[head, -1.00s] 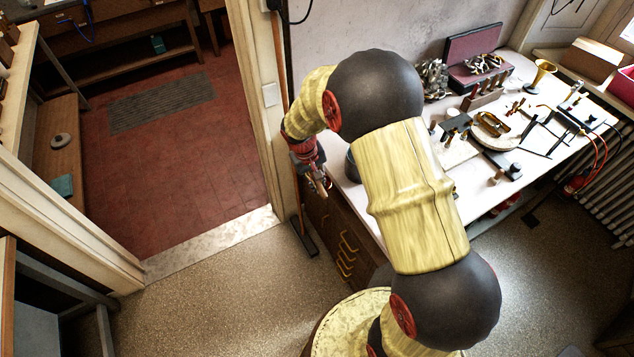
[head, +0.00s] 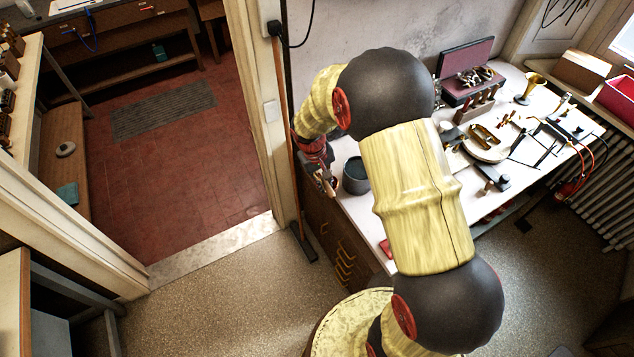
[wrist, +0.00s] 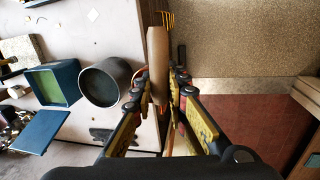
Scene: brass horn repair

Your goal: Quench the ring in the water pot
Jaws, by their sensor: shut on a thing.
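The grey water pot (head: 356,176) stands on the left end of the white workbench. In the wrist view the pot (wrist: 106,82) is to the left of my fingers, with its dark open mouth showing. My gripper (head: 327,184) is just left of the pot in the head view, near the bench edge. In the wrist view my gripper (wrist: 157,84) is shut on a long tan, wooden-looking piece (wrist: 158,55), which is apart from the pot in the picture. I cannot make out a ring; the far end of the held piece is hard to read.
The white workbench (head: 352,208) carries tools and brass parts farther right. A blue box with a green inside (wrist: 53,85) stands beside the pot. A broom (head: 298,225) leans by the doorway at left. Open floor (head: 230,290) lies in front.

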